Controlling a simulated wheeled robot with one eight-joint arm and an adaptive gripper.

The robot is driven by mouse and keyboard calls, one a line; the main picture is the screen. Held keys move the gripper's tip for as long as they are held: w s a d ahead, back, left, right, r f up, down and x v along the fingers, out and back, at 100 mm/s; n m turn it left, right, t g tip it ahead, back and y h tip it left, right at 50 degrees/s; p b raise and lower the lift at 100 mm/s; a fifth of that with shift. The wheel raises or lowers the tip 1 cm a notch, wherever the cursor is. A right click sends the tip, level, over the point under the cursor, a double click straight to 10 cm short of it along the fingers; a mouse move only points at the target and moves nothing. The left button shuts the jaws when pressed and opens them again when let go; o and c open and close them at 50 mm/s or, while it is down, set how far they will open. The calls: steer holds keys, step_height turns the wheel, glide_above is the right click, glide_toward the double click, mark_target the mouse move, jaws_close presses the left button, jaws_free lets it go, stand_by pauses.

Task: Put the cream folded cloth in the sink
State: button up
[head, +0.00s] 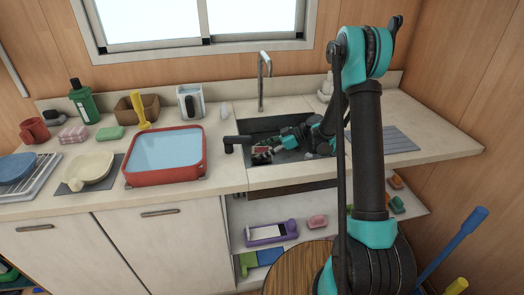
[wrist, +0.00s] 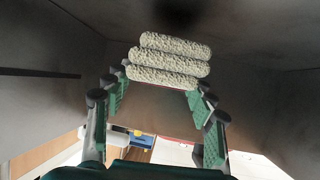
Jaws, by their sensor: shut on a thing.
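The cream folded cloth (wrist: 168,62) shows in the wrist view as a stack of rough, rounded layers. My gripper (wrist: 162,80) has its green-padded fingers on either side of the cloth's near end and is shut on it. In the head view my gripper (head: 262,155) is inside the dark sink (head: 243,126), below the counter level, near the left wall. The cloth cannot be made out clearly in the head view. Dark sink walls surround the cloth in the wrist view; whether it touches the bottom I cannot tell.
A red-rimmed basin (head: 200,172) stands on the counter left of the sink. The faucet (head: 261,82) rises behind the sink. A black spout-like piece (head: 232,143) juts at the sink's left edge. A ribbed drainboard (head: 393,140) lies to the right.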

steer(key=shift+f, duration=0.45)
stand_by(0.3)
steer(key=o, duration=1.2)
step_height(320, 180, up, 10)
stand_by(0.4)
